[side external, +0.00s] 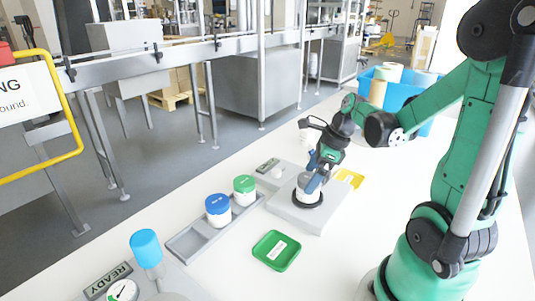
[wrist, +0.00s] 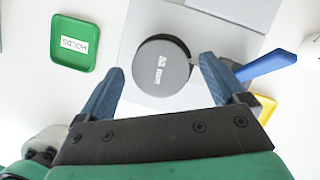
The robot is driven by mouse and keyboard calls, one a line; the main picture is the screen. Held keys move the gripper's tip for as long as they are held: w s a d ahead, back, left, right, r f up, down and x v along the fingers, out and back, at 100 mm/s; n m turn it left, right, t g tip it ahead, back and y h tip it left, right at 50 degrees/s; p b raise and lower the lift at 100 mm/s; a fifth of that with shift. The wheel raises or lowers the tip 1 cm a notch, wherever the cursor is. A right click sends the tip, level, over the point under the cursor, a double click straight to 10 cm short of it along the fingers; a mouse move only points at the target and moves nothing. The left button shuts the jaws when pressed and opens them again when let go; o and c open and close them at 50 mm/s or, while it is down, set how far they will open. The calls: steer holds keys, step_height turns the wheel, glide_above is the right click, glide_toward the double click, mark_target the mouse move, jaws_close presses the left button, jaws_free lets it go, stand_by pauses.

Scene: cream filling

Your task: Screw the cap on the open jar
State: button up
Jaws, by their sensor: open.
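My gripper (side external: 313,183) is low over the grey platform (side external: 290,208). In the wrist view my gripper (wrist: 162,65) is open, its blue fingers on either side of a dark grey round cap (wrist: 161,64) with a white printed label. I see no clear contact. In the side view a white jar (side external: 304,184) stands at a dark ring on the platform, partly hidden by a blue finger. The cap appears to lie over this jar; whether it is seated or threaded I cannot tell.
A blue-capped jar (side external: 218,209) and green-capped jar (side external: 244,189) stand in a grey tray (side external: 188,243). A green tray (side external: 259,246) and a yellow one (side external: 353,177) flank the platform. A blue bar (wrist: 268,64) sticks out beside the right finger. A blue bin (side external: 398,92) stands behind.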

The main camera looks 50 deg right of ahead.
steer(key=n+g+y, duration=0.1)
steer(key=n, duration=0.3)
steer(key=shift+w+d, duration=0.1)
steer(key=shift+n+y, duration=0.3)
steer(key=shift+n, duration=0.5)
steer(key=shift+w+n+g, duration=0.1)
steer(key=shift+n+g, duration=0.5)
steer(key=shift+n, duration=0.6)
steer(key=n+g, duration=0.1)
steer(key=n, duration=0.2)
steer(key=shift+y, duration=0.4)
